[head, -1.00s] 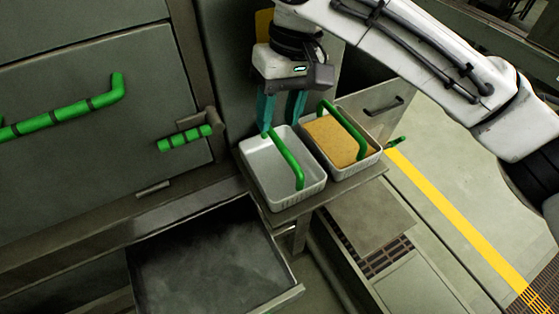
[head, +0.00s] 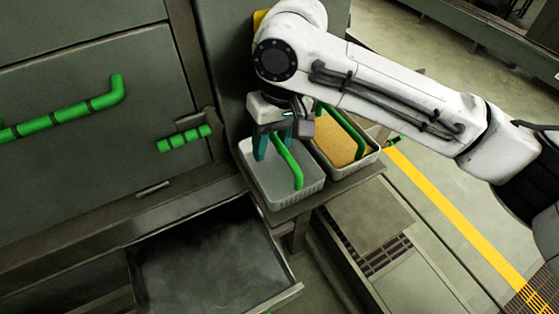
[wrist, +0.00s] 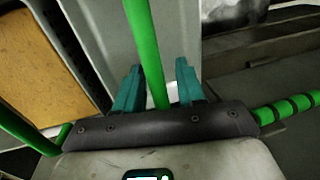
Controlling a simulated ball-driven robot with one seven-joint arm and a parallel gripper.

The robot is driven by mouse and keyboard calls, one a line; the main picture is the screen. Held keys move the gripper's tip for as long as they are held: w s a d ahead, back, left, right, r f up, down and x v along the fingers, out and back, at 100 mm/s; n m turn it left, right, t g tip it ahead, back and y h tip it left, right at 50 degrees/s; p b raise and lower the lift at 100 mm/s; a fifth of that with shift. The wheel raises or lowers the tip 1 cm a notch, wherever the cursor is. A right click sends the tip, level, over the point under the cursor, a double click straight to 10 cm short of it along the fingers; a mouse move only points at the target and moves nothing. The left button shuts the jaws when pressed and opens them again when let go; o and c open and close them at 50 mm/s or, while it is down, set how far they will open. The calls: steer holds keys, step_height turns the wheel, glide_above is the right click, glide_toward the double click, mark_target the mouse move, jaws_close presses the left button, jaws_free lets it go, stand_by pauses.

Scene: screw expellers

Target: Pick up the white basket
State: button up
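An empty white basket (head: 260,182) with a green handle (head: 292,168) stands on a small shelf. A second white basket (head: 374,158) beside it on the right holds flat orange-tan material (head: 330,140). My gripper (head: 271,148) is down at the far end of the empty basket's handle. In the wrist view, my gripper (wrist: 158,68) is open, with its teal fingers on either side of this handle (wrist: 143,45) and gaps visible. The second basket's tan filling (wrist: 35,65) shows at left there.
A grey machine front with a green bar handle (head: 70,118) and a short green grip (head: 184,138) stands at left. An open dark tray (head: 215,260) lies below the shelf (head: 290,212). Floor with a yellow line (head: 460,220) is at right.

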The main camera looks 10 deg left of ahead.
jaws_close()
steer(key=shift+r, duration=0.1)
stand_by(0.3)
